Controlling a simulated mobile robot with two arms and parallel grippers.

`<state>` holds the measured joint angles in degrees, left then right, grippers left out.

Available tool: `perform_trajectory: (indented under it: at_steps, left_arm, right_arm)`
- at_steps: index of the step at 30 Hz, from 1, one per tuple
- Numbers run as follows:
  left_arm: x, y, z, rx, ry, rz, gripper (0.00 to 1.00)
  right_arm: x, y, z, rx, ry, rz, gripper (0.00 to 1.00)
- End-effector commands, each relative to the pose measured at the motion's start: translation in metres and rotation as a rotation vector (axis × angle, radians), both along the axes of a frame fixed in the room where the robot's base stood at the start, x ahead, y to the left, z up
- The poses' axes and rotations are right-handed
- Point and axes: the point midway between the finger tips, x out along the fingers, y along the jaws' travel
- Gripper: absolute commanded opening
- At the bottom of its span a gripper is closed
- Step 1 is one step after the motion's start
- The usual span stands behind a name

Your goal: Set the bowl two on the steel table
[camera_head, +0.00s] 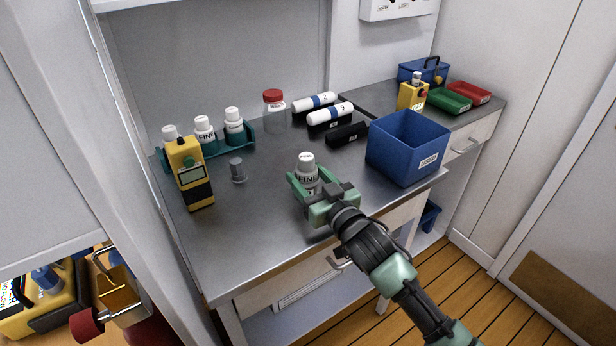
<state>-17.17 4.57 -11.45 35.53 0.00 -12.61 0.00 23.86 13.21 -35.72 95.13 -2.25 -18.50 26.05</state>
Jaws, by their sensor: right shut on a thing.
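My right gripper (310,188) is shut on a white bottle (307,172) with dark lettering, over the front middle of the steel table (262,235). The bottle is upright. The gripper fingers hide its lower part, so I cannot tell whether its base touches the tabletop. I see nothing shaped like a bowl. Similar white bottles (205,130) stand in a teal rack (247,138) at the table's back left. My left gripper is not in view.
A yellow handheld meter (190,178) and a small grey cylinder (237,170) stand left. A red-capped jar (273,108), white rolls (314,102) on dark holders and a blue bin (400,150) stand behind and right. The front left tabletop is clear.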

Motion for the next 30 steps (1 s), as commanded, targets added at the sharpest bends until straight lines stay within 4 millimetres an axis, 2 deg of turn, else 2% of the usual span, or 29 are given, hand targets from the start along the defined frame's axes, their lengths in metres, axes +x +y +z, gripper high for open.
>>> perform_trajectory:
  at_steps: [5,6,8,20,23,30]
  left_arm:
    - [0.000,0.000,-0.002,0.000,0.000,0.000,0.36]
    - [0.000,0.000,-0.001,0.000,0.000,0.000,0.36]
    - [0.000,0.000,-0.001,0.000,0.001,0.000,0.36]
    - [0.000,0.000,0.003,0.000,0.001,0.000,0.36]
    - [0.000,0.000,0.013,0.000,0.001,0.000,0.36]
    - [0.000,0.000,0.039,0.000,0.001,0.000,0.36]
  right_arm:
    - [0.000,0.000,-0.002,0.002,-0.001,0.000,0.11]
    - [0.000,0.000,-0.002,0.000,0.000,0.000,0.63]
    - [0.000,0.000,-0.002,0.000,0.000,0.000,0.77]
    - [-0.003,-0.002,0.001,-0.001,0.002,0.000,0.77]
    - [-0.014,-0.008,0.003,0.000,0.004,-0.001,0.77]
    - [-0.059,-0.033,0.004,-0.001,0.004,-0.001,0.77]
